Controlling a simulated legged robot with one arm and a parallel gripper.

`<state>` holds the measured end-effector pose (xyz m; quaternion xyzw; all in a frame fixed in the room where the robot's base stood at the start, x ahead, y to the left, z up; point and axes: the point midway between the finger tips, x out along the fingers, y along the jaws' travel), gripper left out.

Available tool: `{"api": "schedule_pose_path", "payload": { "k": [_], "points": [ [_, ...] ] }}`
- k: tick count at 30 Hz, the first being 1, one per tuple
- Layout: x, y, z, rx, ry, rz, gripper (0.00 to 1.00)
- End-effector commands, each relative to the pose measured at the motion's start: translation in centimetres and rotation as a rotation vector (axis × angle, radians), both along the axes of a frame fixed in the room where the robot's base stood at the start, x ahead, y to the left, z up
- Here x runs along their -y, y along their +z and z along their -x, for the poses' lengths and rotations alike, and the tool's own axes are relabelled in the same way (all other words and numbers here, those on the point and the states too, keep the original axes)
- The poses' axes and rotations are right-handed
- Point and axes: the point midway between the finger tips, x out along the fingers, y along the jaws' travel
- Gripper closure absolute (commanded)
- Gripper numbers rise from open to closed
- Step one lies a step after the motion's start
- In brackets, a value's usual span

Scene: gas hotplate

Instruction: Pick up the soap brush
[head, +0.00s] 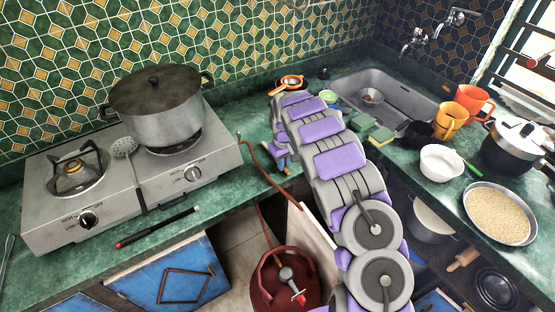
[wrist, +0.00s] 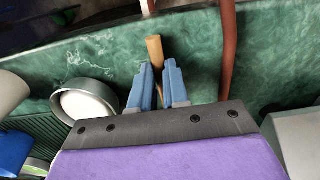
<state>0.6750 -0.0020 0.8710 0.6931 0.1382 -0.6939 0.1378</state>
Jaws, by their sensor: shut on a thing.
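The soap brush shows in the wrist view only as what looks like its light wooden handle (wrist: 154,47), sticking out past my fingertips. Its lower end passes between the fingers, and I cannot make out its head. My gripper (wrist: 158,66) has two blue fingers shut on this handle, over the green marble counter (wrist: 100,52). In the head view, my gripper (head: 283,160) is low by the counter's front edge, right of the stove. My arm hides much of it there, and I cannot make out the brush.
A red-brown hose (wrist: 228,50) runs close beside my gripper. A white round dish (wrist: 86,103) lies on its other side. In the head view, the gas stove (head: 60,222) with a large pot (head: 165,120) stands left. The sink (head: 392,97) and several cups are right.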

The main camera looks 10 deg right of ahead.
Motion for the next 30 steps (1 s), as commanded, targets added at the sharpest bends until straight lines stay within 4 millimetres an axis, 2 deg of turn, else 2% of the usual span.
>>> {"api": "schedule_pose_path", "payload": {
  "k": [8,14,30],
  "points": [
    [0.0,1.1,0.0,0.001,0.000,0.001,1.00],
    [0.0,4.0,-0.1,0.006,-0.001,0.001,1.00],
    [-0.2,4.1,4.9,-0.001,0.001,0.002,1.00]
  ]
}}
